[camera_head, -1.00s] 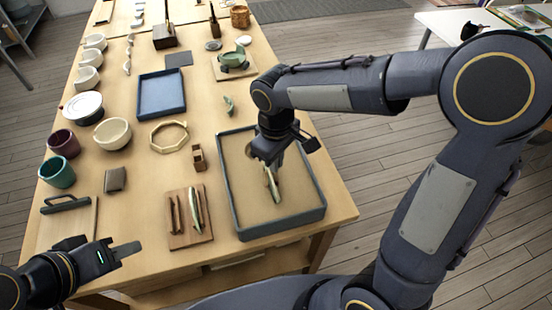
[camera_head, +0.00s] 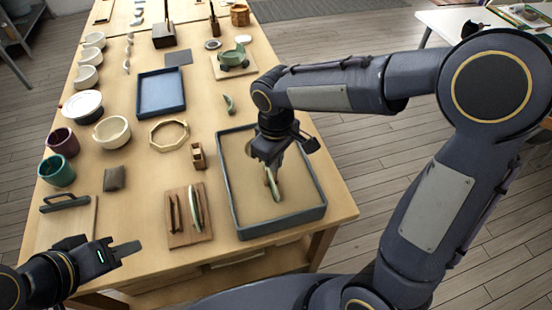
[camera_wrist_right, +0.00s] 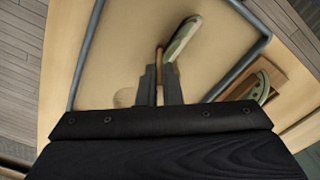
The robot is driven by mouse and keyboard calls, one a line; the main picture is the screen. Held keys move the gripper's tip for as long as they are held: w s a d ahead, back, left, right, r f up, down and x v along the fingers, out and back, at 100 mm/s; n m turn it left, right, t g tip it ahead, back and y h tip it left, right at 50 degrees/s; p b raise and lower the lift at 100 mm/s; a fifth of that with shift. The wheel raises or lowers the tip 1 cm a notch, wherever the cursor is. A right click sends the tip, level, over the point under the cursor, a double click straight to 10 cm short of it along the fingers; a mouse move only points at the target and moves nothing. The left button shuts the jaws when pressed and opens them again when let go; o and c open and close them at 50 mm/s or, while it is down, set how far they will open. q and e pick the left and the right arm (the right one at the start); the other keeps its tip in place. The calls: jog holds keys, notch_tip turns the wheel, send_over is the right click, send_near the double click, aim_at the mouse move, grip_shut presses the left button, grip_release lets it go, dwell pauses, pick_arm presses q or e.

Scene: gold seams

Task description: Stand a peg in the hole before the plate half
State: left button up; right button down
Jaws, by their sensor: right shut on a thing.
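A pale green plate half (camera_head: 277,187) stands on edge in the grey-rimmed tray (camera_head: 236,203). It also shows in the right wrist view (camera_wrist_right: 185,36). My right gripper (camera_head: 269,163) points down over the tray, close beside the plate half. In the right wrist view its jaws (camera_wrist_right: 160,80) are shut on a thin brown peg (camera_wrist_right: 160,54), right by the near end of the plate half. The peg's foot and the hole are hidden, so I cannot tell whether it is in. My left gripper (camera_head: 126,249) is at the table's near left edge, with its jaw gap unclear.
A wooden board (camera_head: 188,239) left of the tray carries another pale green piece (camera_head: 196,208) and a brown stick (camera_head: 174,212). A small wooden block (camera_head: 198,156), an octagonal ring (camera_head: 169,135) and a blue tray (camera_head: 160,92) lie beyond. Cups and bowls line the left side.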

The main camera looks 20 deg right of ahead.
jog(key=shift+f+b, duration=0.9)
jog(key=shift+f, duration=0.25)
dwell(0.7)
jog(key=shift+r, duration=0.1)
dwell(0.6)
jog(key=shift+r+p, duration=2.2)
jog(key=shift+r, duration=0.35)
jog(key=shift+f, duration=0.15)
jog(key=shift+f+b, duration=0.7)
jog(key=shift+f, duration=0.1)
jog(key=shift+f+b, duration=0.95)
jog(key=shift+f, duration=0.35)
dwell(0.7)
